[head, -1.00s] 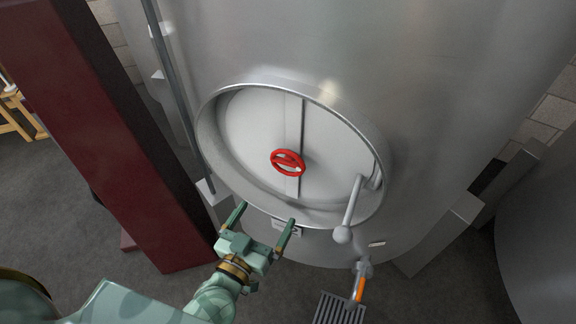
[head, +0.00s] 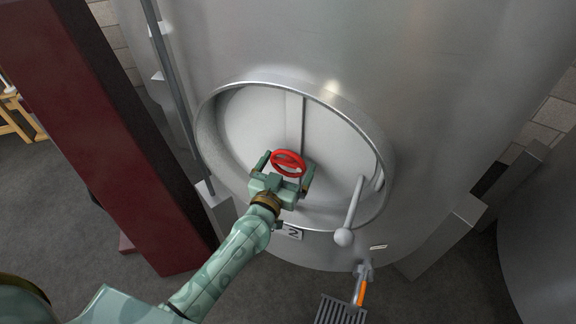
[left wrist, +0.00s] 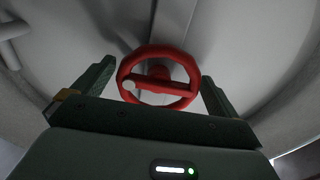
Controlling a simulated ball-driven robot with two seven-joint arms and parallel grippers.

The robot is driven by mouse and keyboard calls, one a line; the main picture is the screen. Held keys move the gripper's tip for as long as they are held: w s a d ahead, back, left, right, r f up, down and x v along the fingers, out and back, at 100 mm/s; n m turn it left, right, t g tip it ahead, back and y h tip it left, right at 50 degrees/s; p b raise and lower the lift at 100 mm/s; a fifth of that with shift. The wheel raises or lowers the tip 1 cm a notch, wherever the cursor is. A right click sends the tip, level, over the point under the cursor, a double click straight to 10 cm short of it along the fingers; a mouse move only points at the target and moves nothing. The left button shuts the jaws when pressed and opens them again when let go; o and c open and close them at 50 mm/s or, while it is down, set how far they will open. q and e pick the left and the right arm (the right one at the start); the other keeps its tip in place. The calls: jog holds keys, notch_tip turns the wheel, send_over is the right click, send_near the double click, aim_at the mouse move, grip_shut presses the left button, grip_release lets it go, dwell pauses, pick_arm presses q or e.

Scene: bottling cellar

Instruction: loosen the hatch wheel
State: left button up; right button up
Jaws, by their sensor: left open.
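The red hatch wheel (head: 288,158) sits in the middle of the round hatch (head: 250,125) on the steel tank. My left gripper (head: 285,170) is open at the wheel, with one finger on each side of its rim. In the left wrist view the wheel (left wrist: 158,52) shows whole between my two spread fingers (left wrist: 155,85), with a gap on both sides. The wheel's lower edge is partly hidden by my gripper in the head view. My right gripper is not in view.
A grey lever with a ball end (head: 344,236) hangs at the hatch's lower right. Below it are a valve with an orange handle (head: 361,291) and a floor grate (head: 340,311). A dark red post (head: 110,140) stands to the left.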

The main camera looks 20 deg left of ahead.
pick_arm(q)
jog(key=shift+w, duration=0.25)
jog(key=shift+c, duration=0.4)
jog(key=c, duration=0.9)
